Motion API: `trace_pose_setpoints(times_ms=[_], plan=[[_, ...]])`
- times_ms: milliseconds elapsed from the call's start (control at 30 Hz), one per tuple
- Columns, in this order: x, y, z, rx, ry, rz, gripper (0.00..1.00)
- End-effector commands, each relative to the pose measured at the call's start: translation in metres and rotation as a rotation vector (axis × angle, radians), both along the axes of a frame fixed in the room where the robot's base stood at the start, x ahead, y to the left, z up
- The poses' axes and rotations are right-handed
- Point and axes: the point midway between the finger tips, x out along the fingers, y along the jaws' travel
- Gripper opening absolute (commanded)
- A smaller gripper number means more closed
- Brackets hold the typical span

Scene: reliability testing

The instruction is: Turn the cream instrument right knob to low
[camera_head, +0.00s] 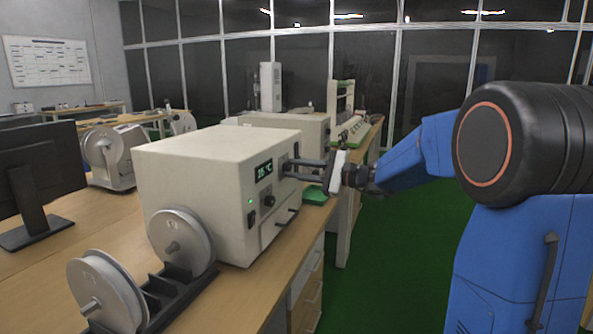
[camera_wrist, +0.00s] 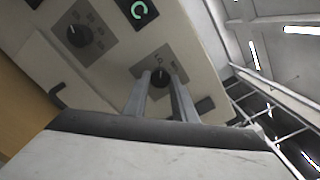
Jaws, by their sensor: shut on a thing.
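The cream instrument (camera_head: 205,165) stands on a wooden bench, its control face turned towards my arm. My gripper (camera_head: 288,169) reaches its upper right part, and the fingers hide the right knob in the head view. In the wrist view the dark right knob (camera_wrist: 160,77) sits between the tips of my gripper (camera_wrist: 161,83), which is shut on it. Small printed marks surround the knob, too small to read surely. Its pointer setting is unclear. A second dark knob (camera_wrist: 78,36) lies further left on the panel and also shows in the head view (camera_head: 268,201).
A lit display (camera_head: 264,171) is on the panel beside my fingers. Dark handles (camera_head: 286,218) stick out below. A reel stand (camera_head: 165,295) is in front of the instrument. A green tray (camera_head: 316,196) lies behind my gripper. The floor to the right is open.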

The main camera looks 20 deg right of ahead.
Motion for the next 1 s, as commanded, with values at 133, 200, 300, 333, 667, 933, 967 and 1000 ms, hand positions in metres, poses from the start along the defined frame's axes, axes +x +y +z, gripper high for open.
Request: trace_pose_setpoints(times_ms=[133, 200, 300, 333, 667, 933, 967, 1000], plan=[[-0.0001, 0.0001, -0.0003, -0.046, -0.062, 0.001, 0.02], [-0.0002, 0.0001, -0.0004, -0.062, -0.084, 0.001, 0.02], [-0.0002, 0.0001, -0.0004, -0.079, -0.107, 0.001, 0.02], [-0.0002, 0.0001, -0.0004, -0.082, -0.112, 0.001, 0.02], [-0.0002, 0.0002, -0.0004, -0.098, -0.133, 0.001, 0.02], [-0.0003, 0.0002, -0.0004, -0.098, -0.132, 0.001, 0.36], [-0.0003, 0.0002, -0.0004, -0.097, -0.132, 0.001, 0.43], [-0.0003, 0.0002, -0.0004, -0.097, -0.132, 0.001, 0.43]])
